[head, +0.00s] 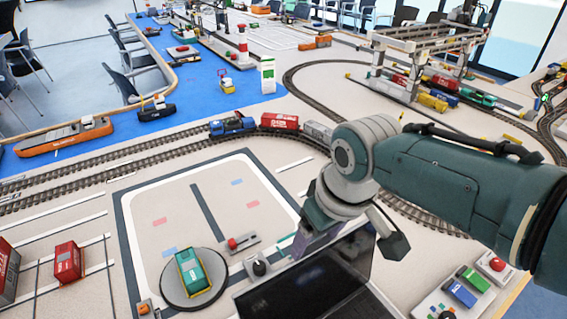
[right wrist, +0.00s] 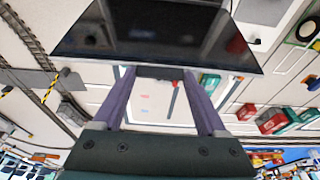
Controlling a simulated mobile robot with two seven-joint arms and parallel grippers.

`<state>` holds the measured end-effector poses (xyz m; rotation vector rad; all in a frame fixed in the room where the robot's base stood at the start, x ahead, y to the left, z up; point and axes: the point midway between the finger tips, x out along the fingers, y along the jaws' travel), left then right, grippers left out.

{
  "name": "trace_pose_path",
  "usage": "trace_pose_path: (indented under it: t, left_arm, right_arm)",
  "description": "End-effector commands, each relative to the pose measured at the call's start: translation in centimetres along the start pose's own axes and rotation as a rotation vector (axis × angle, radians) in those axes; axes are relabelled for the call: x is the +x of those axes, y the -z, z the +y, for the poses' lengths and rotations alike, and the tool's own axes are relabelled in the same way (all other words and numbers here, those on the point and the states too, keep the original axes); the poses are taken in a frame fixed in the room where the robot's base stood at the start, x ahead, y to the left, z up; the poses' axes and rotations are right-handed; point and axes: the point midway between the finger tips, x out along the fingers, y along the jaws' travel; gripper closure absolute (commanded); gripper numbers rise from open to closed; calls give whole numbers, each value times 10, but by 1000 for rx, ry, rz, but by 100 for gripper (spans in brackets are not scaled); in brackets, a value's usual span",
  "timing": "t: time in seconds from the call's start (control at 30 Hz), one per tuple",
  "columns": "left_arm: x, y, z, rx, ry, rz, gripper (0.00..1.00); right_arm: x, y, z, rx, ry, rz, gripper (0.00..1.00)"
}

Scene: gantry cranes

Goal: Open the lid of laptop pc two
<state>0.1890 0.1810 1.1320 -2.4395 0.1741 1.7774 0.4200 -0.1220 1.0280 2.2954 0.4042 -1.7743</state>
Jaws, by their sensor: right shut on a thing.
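The laptop (head: 305,285) is at the bottom centre of the head view, partly cut off by the lower edge. Its lid is raised, with a dark glossy face showing; it also shows as a dark panel in the right wrist view (right wrist: 150,30). My right gripper (head: 302,243) is at the lid's upper edge, its purple fingers reaching down there. In the right wrist view the fingertips (right wrist: 160,73) meet the lid's edge, and the gripper is shut on the lid. Most of the laptop's base is hidden or out of frame. My left gripper is not in view.
A green toy truck (head: 193,272) sits on a round turntable left of the laptop. A black knob (head: 259,265) and a red-handled lever (head: 238,243) are close beside the lid. A control box with a red button (head: 494,266) stands at the right. Train tracks run behind.

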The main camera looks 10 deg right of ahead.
Motion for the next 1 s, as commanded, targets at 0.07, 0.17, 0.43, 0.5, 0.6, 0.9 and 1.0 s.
trace_pose_path:
  t: [0.07, 0.17, 0.43, 0.5, 0.6, 0.9, 1.0]
  left_arm:
    - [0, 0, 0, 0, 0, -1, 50]
    - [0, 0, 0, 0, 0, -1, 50]
    - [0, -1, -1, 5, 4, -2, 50]
    - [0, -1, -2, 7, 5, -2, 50]
    - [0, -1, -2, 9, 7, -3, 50]
    - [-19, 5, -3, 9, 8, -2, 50]
    - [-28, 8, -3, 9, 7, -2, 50]
  right_arm:
    - [-1, 4, 0, -1, 0, 13, 100]
    - [-2, 4, 0, -1, 0, 13, 100]
    - [-1, 2, 0, 0, 0, 8, 1]
    - [-1, 2, 0, 0, 0, 6, 0]
    - [-1, 1, 0, 0, 0, 5, 0]
    - [-26, 2, 1, 0, -1, 5, 0]
    - [-43, 3, 0, 0, -1, 7, 0]
